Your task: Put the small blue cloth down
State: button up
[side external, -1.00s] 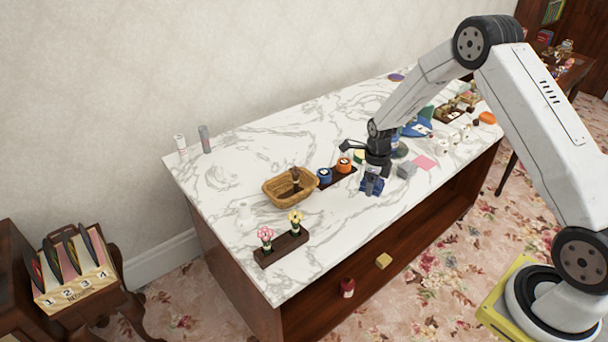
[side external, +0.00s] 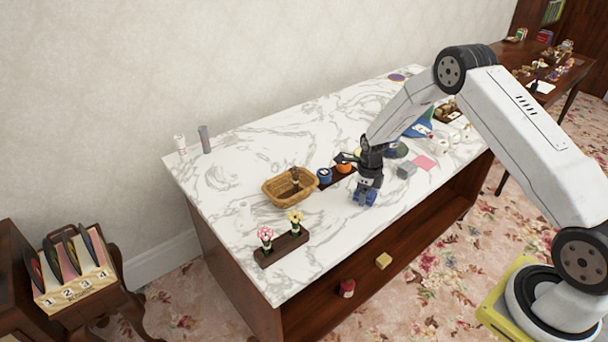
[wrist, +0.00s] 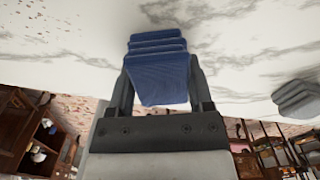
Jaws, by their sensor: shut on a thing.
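The small blue cloth (side external: 364,198) is folded in layers and shows at the front edge side of the marble tabletop, below my gripper. In the wrist view the blue cloth (wrist: 158,75) sits between the two fingers, its folded layers stacked. My gripper (wrist: 160,88) is shut on it. In the side view my gripper (side external: 367,190) points down over the marble near the front edge. The cloth is at or just above the surface; I cannot tell whether it touches.
A wicker basket (side external: 290,187) and a dark rack with a blue jar (side external: 324,176) and an orange jar (side external: 343,168) stand left of the gripper. A grey block (side external: 406,170) and a pink sheet (side external: 425,162) lie to the right. Marble (side external: 335,215) in front of the basket is clear.

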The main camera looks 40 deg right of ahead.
jog(key=shift+f, duration=0.15)
jog(key=o, duration=1.2)
jog(key=shift+r, duration=6.1)
